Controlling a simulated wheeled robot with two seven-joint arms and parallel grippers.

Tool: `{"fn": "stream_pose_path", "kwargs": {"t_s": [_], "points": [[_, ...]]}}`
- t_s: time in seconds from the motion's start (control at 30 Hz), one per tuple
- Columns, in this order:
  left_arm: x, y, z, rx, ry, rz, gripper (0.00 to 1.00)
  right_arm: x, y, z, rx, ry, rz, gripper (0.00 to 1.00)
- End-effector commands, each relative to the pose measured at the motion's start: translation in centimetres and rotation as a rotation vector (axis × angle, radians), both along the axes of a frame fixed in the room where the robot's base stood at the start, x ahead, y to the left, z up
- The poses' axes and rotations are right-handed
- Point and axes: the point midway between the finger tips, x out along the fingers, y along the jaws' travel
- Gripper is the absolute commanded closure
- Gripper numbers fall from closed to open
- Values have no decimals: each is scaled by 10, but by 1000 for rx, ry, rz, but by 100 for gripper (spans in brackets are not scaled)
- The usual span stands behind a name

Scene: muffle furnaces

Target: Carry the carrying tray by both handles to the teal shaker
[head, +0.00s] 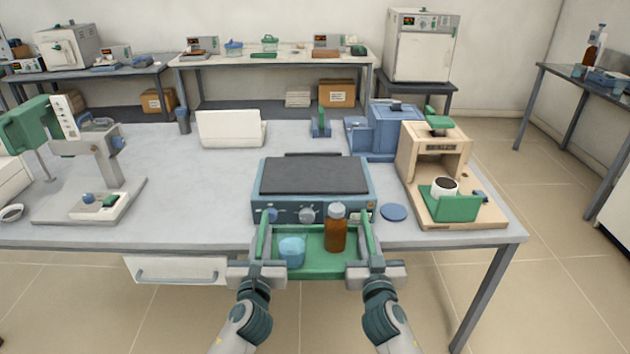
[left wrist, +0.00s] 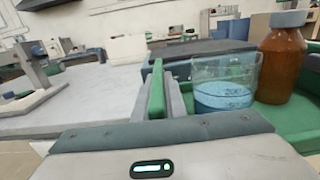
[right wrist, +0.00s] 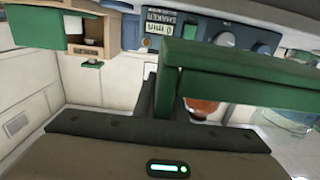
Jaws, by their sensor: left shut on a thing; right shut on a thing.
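The green carrying tray (head: 325,271) is at the front edge of the table, level, directly before the teal shaker (head: 265,214). It bears a beaker of blue liquid (head: 291,251) and a brown bottle with a grey cap (head: 336,234), both upright. My left gripper (head: 263,262) is shut on the tray's left handle (left wrist: 156,92). My right gripper (head: 371,262) is shut on its right handle (right wrist: 200,56). The shaker has a dark flat top and knobs on its front; the tray and bottle hide part of that front. The shaker's label shows in the right wrist view (right wrist: 162,28).
A blue disc (head: 394,212) lies right of the shaker. A wooden stand with a green holder and dark-filled cup (head: 445,187) is further right. A blue device (head: 385,132) stands behind. A white and green instrument (head: 100,170) stands at left. The tabletop left of the shaker is clear.

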Motion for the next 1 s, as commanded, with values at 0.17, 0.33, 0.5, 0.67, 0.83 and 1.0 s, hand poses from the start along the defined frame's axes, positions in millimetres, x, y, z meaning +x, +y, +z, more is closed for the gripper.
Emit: {"fn": "stream_pose_path", "kwargs": {"t_s": [0.17, 0.33, 0.5, 0.67, 0.83, 1.0], "points": [[0, 0, -5, 0, -3, 0, 100, 0, 0, -5, 0, -3, 0, 100], [0, 0, -6, 0, -3, 0, 100, 0, 0, -6, 0, -3, 0, 100], [0, 0, -6, 0, -3, 0, 100, 0, 0, -6, 0, -3, 0, 100], [0, 0, -5, 0, -3, 0, 100, 0, 0, -5, 0, -3, 0, 100], [0, 0, 0, 0, -3, 0, 100, 0, 0, 0, 0, -3, 0, 100], [0, 0, 13, 0, -3, 0, 100, 0, 0, 13, 0, -3, 0, 100]]}}
